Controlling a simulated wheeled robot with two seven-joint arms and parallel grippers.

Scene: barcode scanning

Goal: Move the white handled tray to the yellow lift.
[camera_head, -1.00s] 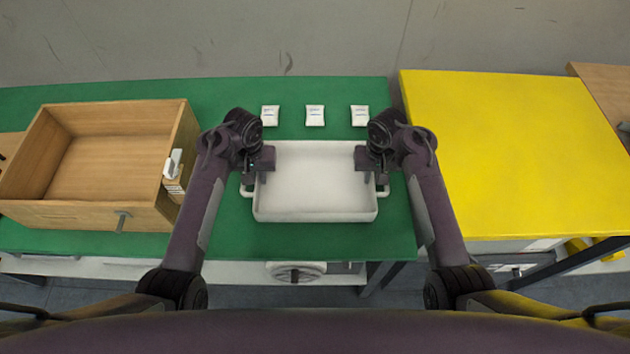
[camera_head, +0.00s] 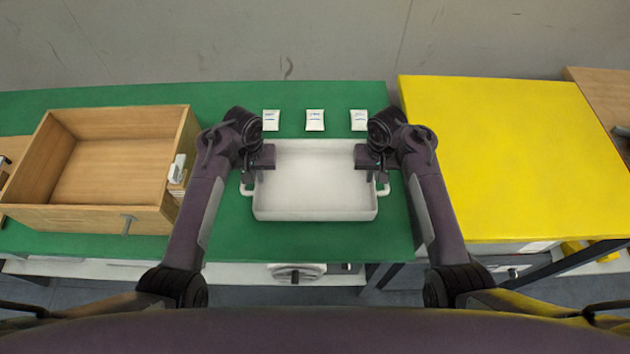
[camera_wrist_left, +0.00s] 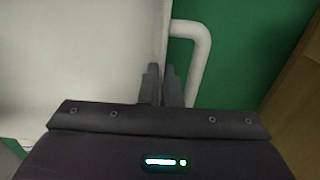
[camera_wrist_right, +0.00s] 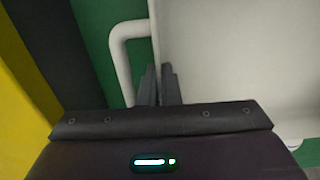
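The white handled tray (camera_head: 315,183) is empty and level over the right part of the green table in the head view. My left gripper (camera_head: 262,165) is at its left side and my right gripper (camera_head: 368,165) at its right side. In the left wrist view the nearly closed fingers (camera_wrist_left: 163,85) pinch the tray's side wall beside the white handle (camera_wrist_left: 205,55). In the right wrist view the fingers (camera_wrist_right: 158,85) do the same beside the other handle (camera_wrist_right: 120,50). The yellow lift (camera_head: 510,155) stands to the right of the table, its top bare.
A wooden box (camera_head: 110,217) sits on the green table (camera_head: 230,240) at left, with a white scanner-like device (camera_head: 177,168) at its right edge. Three white packets (camera_head: 315,119) lie behind the tray. A narrow gap separates the table from the lift.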

